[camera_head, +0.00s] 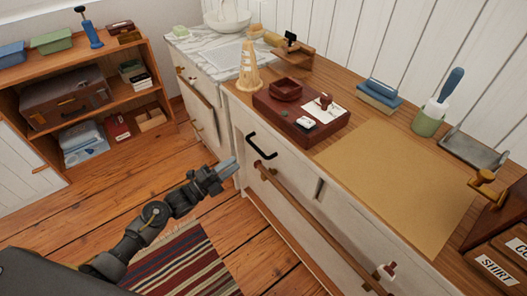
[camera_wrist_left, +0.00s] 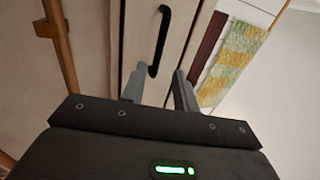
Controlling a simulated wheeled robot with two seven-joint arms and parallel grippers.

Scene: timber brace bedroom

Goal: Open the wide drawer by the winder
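The cream counter unit has a drawer front (camera_head: 285,160) with a black bar handle (camera_head: 262,147), and it looks shut. A brass crank (camera_head: 487,187), possibly the winder, stands at the far right of the wooden top. My left gripper (camera_head: 232,164) is just left of the handle, apart from the drawer front. In the left wrist view the two fingers (camera_wrist_left: 160,90) are spread with nothing between them. The black handle (camera_wrist_left: 161,40) lies ahead, beyond the fingertips and roughly in line with the gap. My right gripper is in neither view.
A long wooden rail (camera_head: 315,224) runs along the unit's front below the handle. A dark red tray (camera_head: 270,106) sits above the drawer, beside a tan mat (camera_head: 395,175). A low shelf (camera_head: 110,98) stands at left. A striped rug (camera_head: 165,265) lies on the open floor.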

